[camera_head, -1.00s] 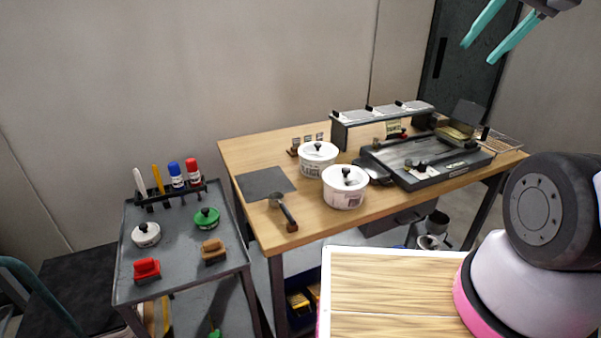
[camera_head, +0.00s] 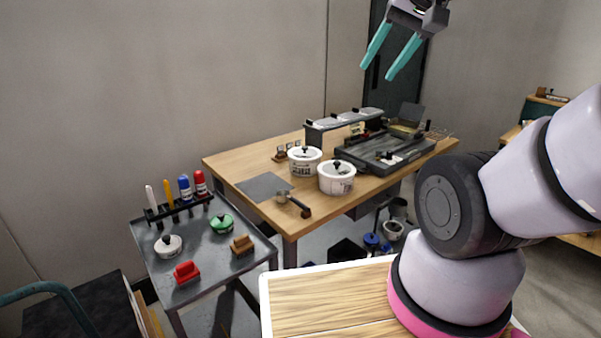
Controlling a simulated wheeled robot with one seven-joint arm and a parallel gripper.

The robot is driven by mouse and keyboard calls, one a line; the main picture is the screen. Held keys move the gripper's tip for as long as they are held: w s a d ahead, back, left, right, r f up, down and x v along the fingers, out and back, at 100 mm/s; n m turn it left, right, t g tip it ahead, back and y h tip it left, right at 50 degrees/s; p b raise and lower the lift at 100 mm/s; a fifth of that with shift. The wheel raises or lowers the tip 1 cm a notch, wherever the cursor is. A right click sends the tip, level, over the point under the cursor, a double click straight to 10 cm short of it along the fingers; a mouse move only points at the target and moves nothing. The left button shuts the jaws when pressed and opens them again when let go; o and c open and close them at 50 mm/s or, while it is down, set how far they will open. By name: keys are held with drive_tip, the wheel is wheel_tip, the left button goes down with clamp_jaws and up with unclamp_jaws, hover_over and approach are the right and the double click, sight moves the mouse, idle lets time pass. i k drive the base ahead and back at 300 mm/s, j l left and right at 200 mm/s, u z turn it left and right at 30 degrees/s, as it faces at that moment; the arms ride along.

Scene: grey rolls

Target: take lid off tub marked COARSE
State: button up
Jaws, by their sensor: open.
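Two white tubs stand side by side on the wooden table. The rear tub (camera_head: 305,166) and the front tub (camera_head: 337,183) each have dark marks on the side, too small to read, so I cannot tell which says COARSE. Each has a white lid with a black knob: the rear lid (camera_head: 298,154) and the front lid (camera_head: 345,169) are both on. My gripper (camera_head: 376,72), with two teal fingers, is open and empty. It appears high above the back of the table, apart from both tubs.
A grey tray (camera_head: 390,155) and a raised rack (camera_head: 345,120) lie right of and behind the tubs. A dark mat (camera_head: 263,187) and a scoop (camera_head: 294,203) are to their left. A grey cart (camera_head: 205,248) holds markers, knobbed round pieces and blocks.

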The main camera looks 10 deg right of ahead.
sight(304, 153)
drive_tip(key=i+l+u, duration=0.4)
drive_tip(key=l, duration=0.25)
drive_tip(key=i+l+u, duration=0.2)
drive_tip(key=l+u, duration=0.2)
drive_tip(key=l, duration=0.3)
drive_tip(key=i+l+u, duration=0.2)
drive_tip(key=l, duration=0.2)
drive_tip(key=k, duration=0.05)
